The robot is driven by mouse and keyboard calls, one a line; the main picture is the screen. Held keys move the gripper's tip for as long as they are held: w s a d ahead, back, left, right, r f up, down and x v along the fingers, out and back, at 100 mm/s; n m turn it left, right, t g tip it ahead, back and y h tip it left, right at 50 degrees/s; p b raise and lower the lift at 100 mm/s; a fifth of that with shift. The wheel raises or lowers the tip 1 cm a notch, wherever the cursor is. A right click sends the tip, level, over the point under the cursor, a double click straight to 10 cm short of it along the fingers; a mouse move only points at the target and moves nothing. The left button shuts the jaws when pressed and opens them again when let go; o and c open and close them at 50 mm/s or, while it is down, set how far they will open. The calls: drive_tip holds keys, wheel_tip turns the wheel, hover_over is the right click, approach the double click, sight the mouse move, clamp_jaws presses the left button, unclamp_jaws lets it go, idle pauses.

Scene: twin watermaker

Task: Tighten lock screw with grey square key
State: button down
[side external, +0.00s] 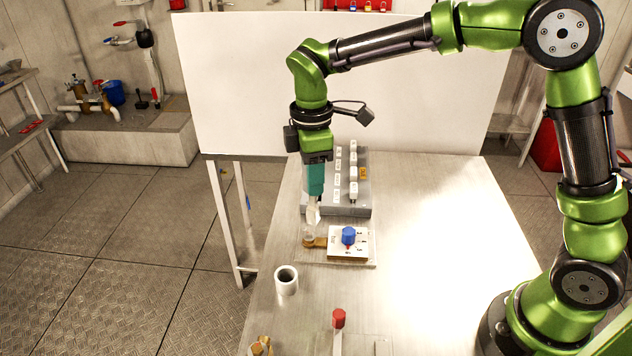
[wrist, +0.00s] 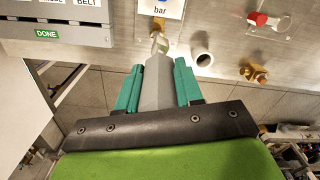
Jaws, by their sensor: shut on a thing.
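My gripper (side external: 315,188) points down with its teal fingers shut on the grey key (wrist: 157,88), a grey block between the two fingers in the wrist view. In the side view a pale lower end shows below the fingers, just above a small brass fitting (side external: 310,241) at the left of a white plate (side external: 347,254). The fitting also shows past the key's end in the wrist view (wrist: 161,45). I cannot tell whether the key touches it. A blue knob (side external: 348,236) stands on the plate. The lock screw itself is too small to make out.
A grey rack with white labelled blocks (side external: 351,211) stands close behind my gripper. A white cup (side external: 287,281) stands in front to the left. A red-topped handle (side external: 338,318) and brass parts (side external: 261,346) are at the front. The table's right side (side external: 440,220) is clear.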

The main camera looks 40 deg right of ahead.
drive_tip(key=n, duration=0.1)
drive_tip(key=w+r+n, duration=0.1)
drive_tip(key=shift+a+r+n, duration=0.15)
drive_tip(key=shift+a+n, duration=0.05)
drive_tip(key=shift+n, duration=0.2)
drive_tip(key=shift+s+n, duration=0.1)
drive_tip(key=shift+n, duration=0.4)
drive_tip(key=shift+f, duration=1.95)
drive_tip(key=shift+f, duration=1.1)
drive_tip(key=m, duration=0.9)
drive_tip(key=shift+m, duration=0.3)
drive_tip(key=m, duration=0.9)
drive_tip(key=shift+n, duration=0.4)
